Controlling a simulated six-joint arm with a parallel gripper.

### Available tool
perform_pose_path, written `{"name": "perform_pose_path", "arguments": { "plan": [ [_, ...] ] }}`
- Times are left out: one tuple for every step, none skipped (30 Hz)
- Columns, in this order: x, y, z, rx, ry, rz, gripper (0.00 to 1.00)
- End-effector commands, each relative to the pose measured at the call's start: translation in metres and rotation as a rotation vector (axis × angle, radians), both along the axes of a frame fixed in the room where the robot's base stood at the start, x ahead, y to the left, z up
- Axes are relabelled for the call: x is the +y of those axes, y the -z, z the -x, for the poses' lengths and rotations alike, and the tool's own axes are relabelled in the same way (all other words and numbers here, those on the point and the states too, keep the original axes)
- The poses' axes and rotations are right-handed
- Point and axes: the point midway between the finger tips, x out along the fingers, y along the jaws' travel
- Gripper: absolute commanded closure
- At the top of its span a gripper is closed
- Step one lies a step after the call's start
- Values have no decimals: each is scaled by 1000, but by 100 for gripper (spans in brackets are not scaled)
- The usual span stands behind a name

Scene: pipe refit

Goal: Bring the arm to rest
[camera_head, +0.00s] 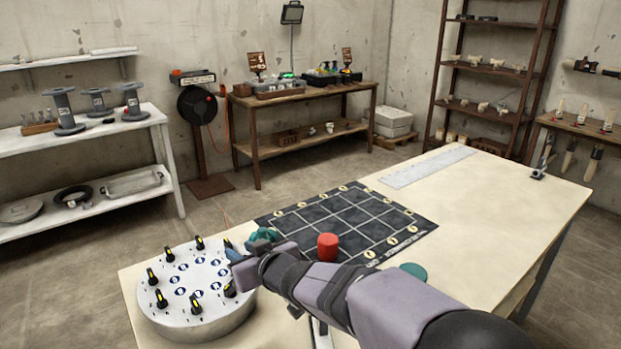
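My arm reaches in from the lower right over the light wooden table (480,215). My gripper (232,256) is at its left end, by the right rim of a round metal plate (195,318) with several black-and-yellow clamps around its edge. Small blue tips show at the gripper's end, but whether it is open or shut, or touches the plate, I cannot tell. A teal part (264,235) shows just behind the gripper; whether it is apart from it is unclear.
A black grid mat (345,215) lies mid-table. A red cylinder (328,246) and a green round piece (413,271) show beside my arm, partly hidden. A pale flat strip (428,168) lies at the back. The table's right half is mostly clear.

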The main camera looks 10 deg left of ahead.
Motion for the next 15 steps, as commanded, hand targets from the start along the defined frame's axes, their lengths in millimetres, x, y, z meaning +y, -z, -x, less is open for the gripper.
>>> {"name": "perform_pose_path", "arguments": {
  "plan": [
    [-1, 2, -1, -3, 5, -4, 72],
    [-2, 2, -1, -4, 8, -7, 72],
    [-3, 2, -1, -6, 14, -13, 72],
    [-4, 2, -2, -9, 20, -18, 72],
    [-5, 2, -2, -11, 24, -22, 72],
    [-7, 2, -3, -13, 32, -29, 72],
    [-9, 2, -3, -14, 39, -34, 72],
    [-10, 2, -4, -17, 46, -40, 72],
    [-12, 1, -4, -19, 54, -46, 72],
    [-14, 1, -4, -21, 61, -54, 72],
    [-16, 0, -5, -24, 67, -60, 72],
    [-18, 0, -5, -27, 77, -68, 72],
    [-20, 0, -5, -27, 84, -75, 72],
    [-32, -15, -6, -15, 103, -50, 72],
    [-44, -17, -6, 0, 123, -22, 72]
  ]
}}
